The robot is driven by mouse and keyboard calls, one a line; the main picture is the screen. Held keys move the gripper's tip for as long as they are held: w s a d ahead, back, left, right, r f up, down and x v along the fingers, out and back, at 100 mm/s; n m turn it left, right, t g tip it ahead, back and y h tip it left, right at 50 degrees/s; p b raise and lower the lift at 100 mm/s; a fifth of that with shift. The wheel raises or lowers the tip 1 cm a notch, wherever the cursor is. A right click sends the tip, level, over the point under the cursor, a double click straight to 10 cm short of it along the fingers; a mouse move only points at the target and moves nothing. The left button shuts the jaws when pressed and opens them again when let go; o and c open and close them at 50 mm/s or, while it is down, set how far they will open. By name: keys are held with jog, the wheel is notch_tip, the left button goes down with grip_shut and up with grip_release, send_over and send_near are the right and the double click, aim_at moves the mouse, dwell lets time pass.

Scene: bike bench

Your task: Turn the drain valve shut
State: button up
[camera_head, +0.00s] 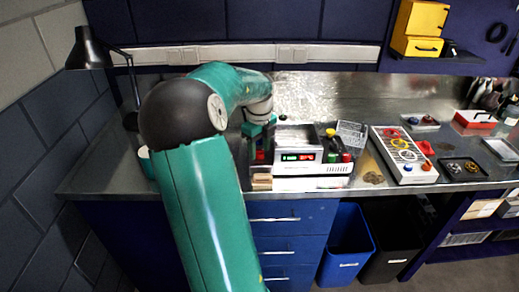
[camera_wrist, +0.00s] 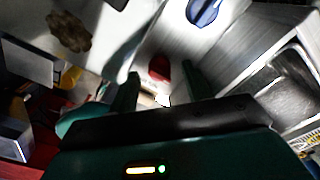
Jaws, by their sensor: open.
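My gripper (camera_wrist: 161,76) is open, with its two green fingers spread apart in the wrist view. A small red knob or lever (camera_wrist: 159,66) shows between and just beyond the fingertips; I cannot tell whether they touch it. A blue knob (camera_wrist: 203,10) sits farther off at the top of that view. I cannot tell for sure which is the drain valve. In the head view my gripper (camera_head: 258,131) points down over the left end of a bench machine (camera_head: 310,170), where red and blue parts (camera_head: 261,155) are partly hidden by it.
The machine has a lit green-and-red display (camera_head: 298,157) and colored buttons on its right. A white panel with handwheels (camera_head: 404,154) stands to the right on the metal bench (camera_head: 110,165). A black lamp (camera_head: 90,48) is at the left. The bench left of my arm is mostly clear.

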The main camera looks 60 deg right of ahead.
jog(key=shift+f, duration=0.45)
jog(key=c, duration=1)
